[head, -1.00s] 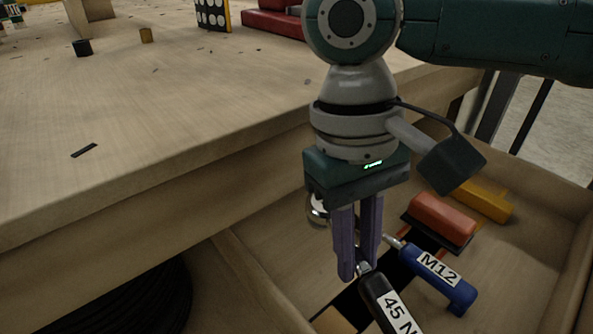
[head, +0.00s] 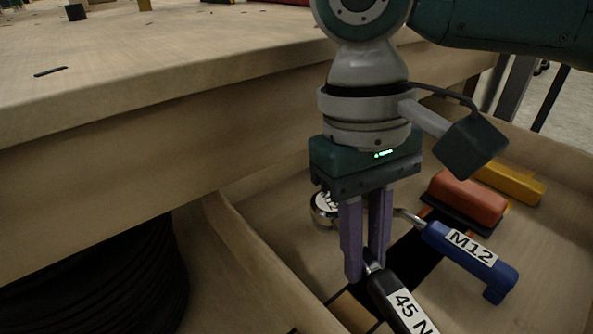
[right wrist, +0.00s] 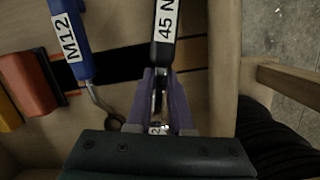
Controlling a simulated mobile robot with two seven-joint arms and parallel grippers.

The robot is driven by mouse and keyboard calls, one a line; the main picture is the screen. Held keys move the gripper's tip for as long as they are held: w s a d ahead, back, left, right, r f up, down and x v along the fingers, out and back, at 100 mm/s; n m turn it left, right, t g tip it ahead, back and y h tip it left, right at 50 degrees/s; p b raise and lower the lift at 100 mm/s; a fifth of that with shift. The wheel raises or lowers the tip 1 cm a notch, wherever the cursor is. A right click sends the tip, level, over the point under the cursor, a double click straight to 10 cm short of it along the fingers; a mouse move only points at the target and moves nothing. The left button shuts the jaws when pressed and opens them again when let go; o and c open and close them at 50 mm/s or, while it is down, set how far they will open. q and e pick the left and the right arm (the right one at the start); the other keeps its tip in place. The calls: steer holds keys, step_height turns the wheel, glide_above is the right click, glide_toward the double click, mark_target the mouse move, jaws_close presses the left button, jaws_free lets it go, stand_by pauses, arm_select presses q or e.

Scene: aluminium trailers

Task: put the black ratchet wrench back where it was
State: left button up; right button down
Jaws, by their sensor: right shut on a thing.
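The black ratchet wrench (head: 397,298) has a black handle with a white label reading "45 N" and a bright metal shaft. My right gripper (head: 366,272) points down over the open drawer, and its purple fingers are shut on the metal shaft near the handle. In the right wrist view the handle (right wrist: 165,35) extends away from the fingers (right wrist: 160,80). I cannot tell whether the wrench touches the drawer floor. A dark strip (head: 415,250) marks the drawer floor beside it. My left gripper is not in view.
The drawer (head: 265,270) also holds a blue M12 tool (head: 470,255), a red block (head: 466,198) and a yellow piece (head: 510,182). A round chrome head (head: 322,208) shows behind the fingers. The workbench (head: 160,80) edge is left; black coils (head: 100,280) lie below.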

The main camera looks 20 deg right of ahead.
steer(key=shift+d+f, duration=0.15)
steer(key=shift+f, duration=0.95)
steer(key=c, duration=0.7)
jaws_free()
steer(key=shift+d, duration=0.1)
